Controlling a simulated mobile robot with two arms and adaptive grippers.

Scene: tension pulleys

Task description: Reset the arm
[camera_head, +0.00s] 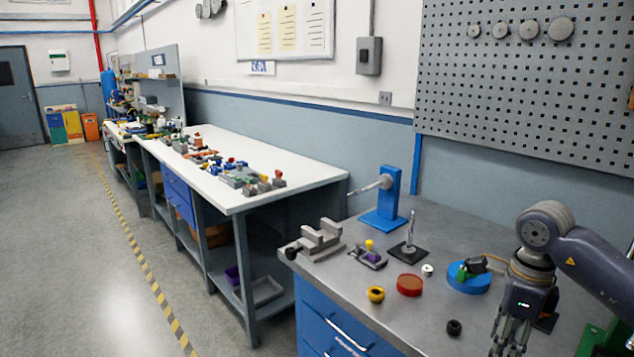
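A blue upright stand (389,190) is on the grey workbench near the wall. A grey metal arm (368,188) sticks out from its post to the left, sloping slightly down. My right gripper (506,340) hangs downward at the lower right, over the front part of the bench. It appears well apart from the stand. Its fingertips run near or past the bottom edge, so its opening is unclear. I see nothing clearly held in it. My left gripper is not in view.
The bench (450,230) holds a grey vise-like block (320,240), a black-based spindle (408,248), a red disc (410,285), a yellow ring (376,294), a blue round piece (468,280) and a black ring (454,327). A cluttered white table (290,172) stands left.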

